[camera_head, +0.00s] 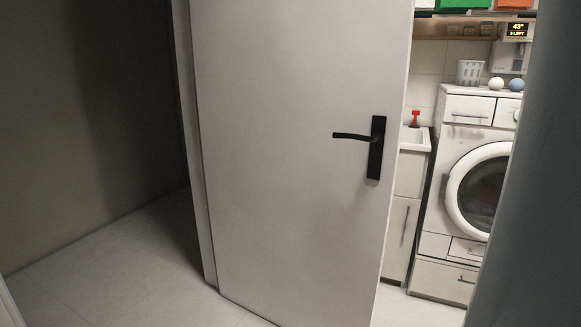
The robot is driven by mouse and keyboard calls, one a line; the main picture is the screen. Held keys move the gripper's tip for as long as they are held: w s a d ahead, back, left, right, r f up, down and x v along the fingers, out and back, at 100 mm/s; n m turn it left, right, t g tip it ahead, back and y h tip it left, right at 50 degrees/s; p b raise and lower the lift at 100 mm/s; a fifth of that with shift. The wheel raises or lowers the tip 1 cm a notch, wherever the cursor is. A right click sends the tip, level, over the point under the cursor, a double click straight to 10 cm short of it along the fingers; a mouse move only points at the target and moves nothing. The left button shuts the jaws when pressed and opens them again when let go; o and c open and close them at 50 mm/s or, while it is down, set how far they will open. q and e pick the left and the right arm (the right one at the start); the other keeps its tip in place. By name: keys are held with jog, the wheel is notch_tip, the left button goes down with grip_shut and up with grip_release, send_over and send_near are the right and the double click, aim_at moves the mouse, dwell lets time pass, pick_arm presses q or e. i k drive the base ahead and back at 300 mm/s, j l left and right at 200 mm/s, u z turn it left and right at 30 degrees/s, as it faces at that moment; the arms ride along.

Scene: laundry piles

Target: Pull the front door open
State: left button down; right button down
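A pale grey door (290,120) fills the middle of the head view. It stands partly open, with a gap along its right edge. A black lever handle (353,136) on a tall black plate (376,155) sits near that right edge, the lever pointing left. The door's left edge meets a pale frame (193,140). Neither of my grippers shows in this view, so nothing of them is seen on or near the handle.
Through the gap stand a washing machine (448,250) with a round door, a small sink cabinet (408,185) and a shelf (455,40). A dark blue-grey upright surface (540,180) borders the right. Light floor tiles (130,270) are clear at the lower left.

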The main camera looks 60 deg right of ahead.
aim_at(300, 214)
jog(key=l, duration=1.9)
jog(key=i, duration=0.1)
